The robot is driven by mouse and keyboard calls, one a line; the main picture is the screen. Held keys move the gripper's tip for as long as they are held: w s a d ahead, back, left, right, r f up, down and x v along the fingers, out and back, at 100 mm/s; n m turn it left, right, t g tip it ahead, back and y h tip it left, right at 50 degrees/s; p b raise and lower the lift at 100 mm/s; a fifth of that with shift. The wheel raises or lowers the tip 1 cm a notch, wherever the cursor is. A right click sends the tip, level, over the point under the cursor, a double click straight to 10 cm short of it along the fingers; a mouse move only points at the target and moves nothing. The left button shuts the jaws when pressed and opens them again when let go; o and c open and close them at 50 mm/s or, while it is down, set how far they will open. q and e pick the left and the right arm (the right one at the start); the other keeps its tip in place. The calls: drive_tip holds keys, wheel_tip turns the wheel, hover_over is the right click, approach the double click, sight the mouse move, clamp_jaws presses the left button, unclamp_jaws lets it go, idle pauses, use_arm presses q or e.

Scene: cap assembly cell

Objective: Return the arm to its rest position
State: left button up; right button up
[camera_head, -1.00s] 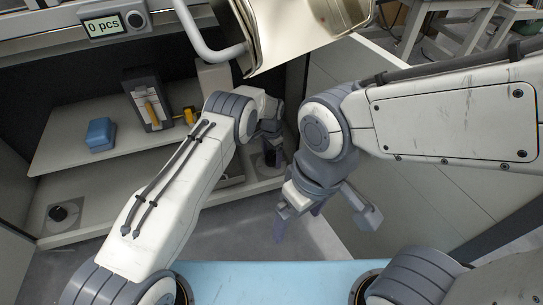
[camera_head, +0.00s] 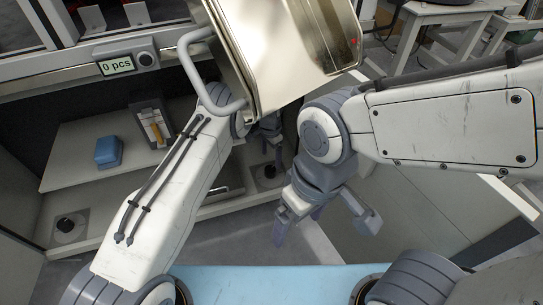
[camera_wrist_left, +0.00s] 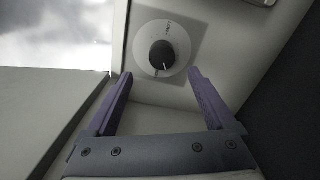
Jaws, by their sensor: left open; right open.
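My left arm (camera_head: 165,200) reaches up from the bottom left, its forearm partly hidden behind a metal hood. My left gripper (camera_head: 272,140) is small and dark in the head view, above a dark knob (camera_head: 268,171). In the left wrist view my left gripper (camera_wrist_left: 161,73) is open and empty. The round dial with its black knob (camera_wrist_left: 162,55) shows beyond and between its fingertips; I cannot tell the distance. My right arm (camera_head: 450,115) comes in from the right. My right gripper (camera_head: 322,222) hangs with its fingers apart, nothing between them, above the floor.
The shiny metal hood (camera_head: 285,45) with its grey handle (camera_head: 205,70) overhangs my left forearm. A shelf (camera_head: 75,175) bears a blue block (camera_head: 108,151) and a dark holder (camera_head: 151,122). Another knob (camera_head: 66,225) is at left. A light blue surface (camera_head: 270,283) lies in front.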

sight(270, 169)
use_arm(q)
drive_tip(key=shift+w+a+r, duration=0.1)
drive_tip(key=shift+w+r, duration=0.05)
drive_tip(key=shift+r, duration=0.5)
drive_tip(key=shift+w+a+r, duration=0.1)
drive_tip(key=shift+w+r, duration=0.05)
drive_tip(key=shift+r, duration=0.45)
use_arm(e)
drive_tip(key=shift+r, duration=0.3)
use_arm(q)
wheel_tip(270, 169, down, 11)
drive_tip(key=b, duration=0.6)
drive_tip(key=shift+s+d+r, duration=0.1)
drive_tip(key=shift+s+r, duration=0.05)
drive_tip(key=shift+r, duration=0.05)
drive_tip(key=shift+r+n, duration=0.1)
drive_tip(key=shift+n, duration=0.2)
use_arm(e)
drive_tip(key=f, duration=0.6)
drive_tip(key=shift+s+a, duration=0.1)
drive_tip(key=shift+s, duration=0.1)
drive_tip(key=shift+r, duration=0.15)
